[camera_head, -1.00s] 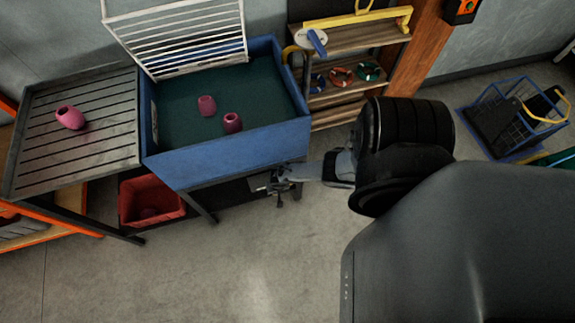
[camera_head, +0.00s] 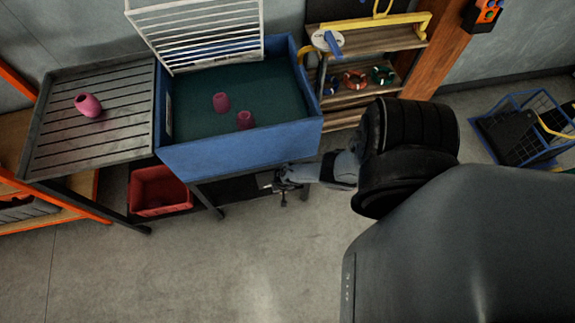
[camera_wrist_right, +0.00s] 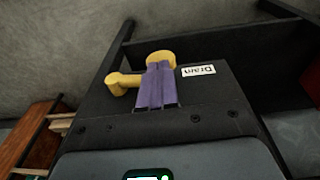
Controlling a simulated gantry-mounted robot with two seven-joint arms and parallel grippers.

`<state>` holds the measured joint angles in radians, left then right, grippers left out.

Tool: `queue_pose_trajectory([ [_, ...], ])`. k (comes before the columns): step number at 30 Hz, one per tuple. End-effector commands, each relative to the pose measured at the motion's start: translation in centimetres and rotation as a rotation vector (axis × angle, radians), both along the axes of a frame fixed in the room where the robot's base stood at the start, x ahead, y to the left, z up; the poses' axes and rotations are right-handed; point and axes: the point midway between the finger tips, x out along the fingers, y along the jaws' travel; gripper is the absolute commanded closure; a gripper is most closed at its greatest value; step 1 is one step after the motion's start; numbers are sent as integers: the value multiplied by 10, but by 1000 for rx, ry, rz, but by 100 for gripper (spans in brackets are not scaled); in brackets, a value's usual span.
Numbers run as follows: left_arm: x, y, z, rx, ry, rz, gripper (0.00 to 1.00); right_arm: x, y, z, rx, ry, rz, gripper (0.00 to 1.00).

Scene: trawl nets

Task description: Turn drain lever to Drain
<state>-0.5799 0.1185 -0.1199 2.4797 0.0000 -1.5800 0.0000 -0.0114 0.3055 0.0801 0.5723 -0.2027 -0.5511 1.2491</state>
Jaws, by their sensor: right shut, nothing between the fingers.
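The yellow drain lever (camera_wrist_right: 122,82) shows in the right wrist view. Its arm points left from a rounded yellow hub, partly hidden behind my fingers. A white label reading "Drain" (camera_wrist_right: 198,70), upside down in this view, is just right of the hub. My right gripper (camera_wrist_right: 158,85) is shut and empty, its purple-looking fingers together in front of the hub; I cannot tell whether they touch it. In the head view my right gripper (camera_head: 278,184) is low beside the front right of the blue tank (camera_head: 240,146). The lever is too small to make out there. My left gripper is out of view.
Pink pots stand in the tank, and one (camera_head: 88,105) lies on the slatted table (camera_head: 60,140). A red crate (camera_head: 160,208) sits below. A wooden shelf (camera_head: 345,118) stands right of the tank. The grey floor (camera_head: 220,275) in front is clear.

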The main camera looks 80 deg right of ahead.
Motion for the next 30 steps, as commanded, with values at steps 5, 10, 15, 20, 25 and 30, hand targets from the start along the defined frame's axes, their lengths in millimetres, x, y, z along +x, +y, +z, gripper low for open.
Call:
queue_pose_trajectory([
  [5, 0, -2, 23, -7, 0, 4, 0, 1, 3, 22, 2, 0, 0, 100],
  [10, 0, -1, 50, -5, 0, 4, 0, 2, 5, 48, 3, -2, 4, 100],
  [15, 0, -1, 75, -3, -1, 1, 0, 0, 9, 79, 2, -2, 4, 100],
  [20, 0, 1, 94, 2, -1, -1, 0, -1, 13, 105, 2, -3, 4, 100],
  [25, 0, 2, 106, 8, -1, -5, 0, -2, 15, 125, 2, -2, 5, 100],
  [30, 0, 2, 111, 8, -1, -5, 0, -2, 17, 135, 2, -3, 5, 100],
])
